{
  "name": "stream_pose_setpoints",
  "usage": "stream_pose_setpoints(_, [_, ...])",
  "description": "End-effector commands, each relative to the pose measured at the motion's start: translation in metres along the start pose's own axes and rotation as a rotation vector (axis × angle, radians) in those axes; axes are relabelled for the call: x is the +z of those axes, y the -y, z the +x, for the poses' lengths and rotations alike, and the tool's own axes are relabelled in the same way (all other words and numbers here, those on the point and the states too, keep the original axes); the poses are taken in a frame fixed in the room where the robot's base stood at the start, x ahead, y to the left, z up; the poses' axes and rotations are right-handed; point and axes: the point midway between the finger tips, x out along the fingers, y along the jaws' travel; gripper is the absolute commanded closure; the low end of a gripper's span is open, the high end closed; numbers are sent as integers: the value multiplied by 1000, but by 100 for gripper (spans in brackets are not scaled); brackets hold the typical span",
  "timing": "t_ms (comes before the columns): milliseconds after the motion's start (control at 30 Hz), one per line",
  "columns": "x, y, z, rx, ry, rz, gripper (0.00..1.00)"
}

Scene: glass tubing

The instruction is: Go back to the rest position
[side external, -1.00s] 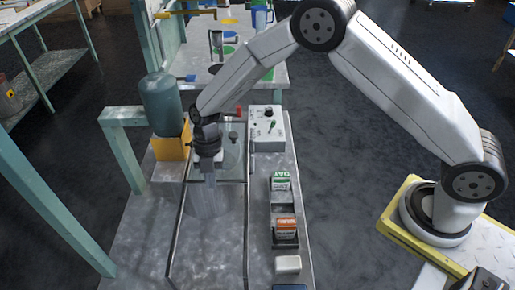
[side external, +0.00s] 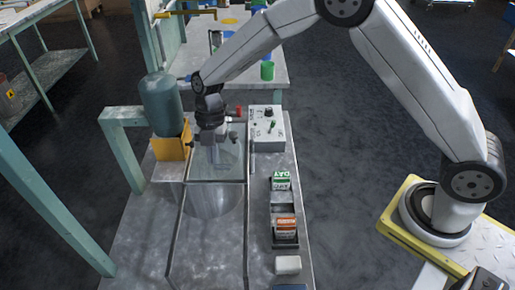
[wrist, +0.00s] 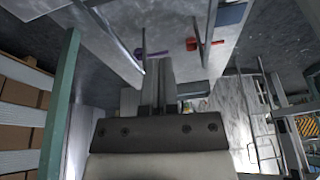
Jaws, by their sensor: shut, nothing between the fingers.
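My gripper (side external: 214,152) is in the side external view, above the middle of the grey bench (side external: 140,235). It points down over a glassy, see-through vessel or panel (side external: 205,195) and appears apart from it. In the wrist view the two fingers (wrist: 158,72) are together with nothing between them. The exact height of the fingertips over the bench is hard to tell.
A teal cylinder (side external: 161,100) on a yellow block (side external: 171,148) stands close left of my gripper. A white control box (side external: 268,128) is close right. A dark tray (side external: 285,212) with green and orange labelled boxes lies nearer. A further bench with green cups stands behind.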

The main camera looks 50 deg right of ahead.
Motion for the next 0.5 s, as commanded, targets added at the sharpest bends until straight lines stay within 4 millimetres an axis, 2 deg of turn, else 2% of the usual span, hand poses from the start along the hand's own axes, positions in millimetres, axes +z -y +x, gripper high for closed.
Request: stream_pose_setpoints(500, [14,68,-33,114,120,679,100])
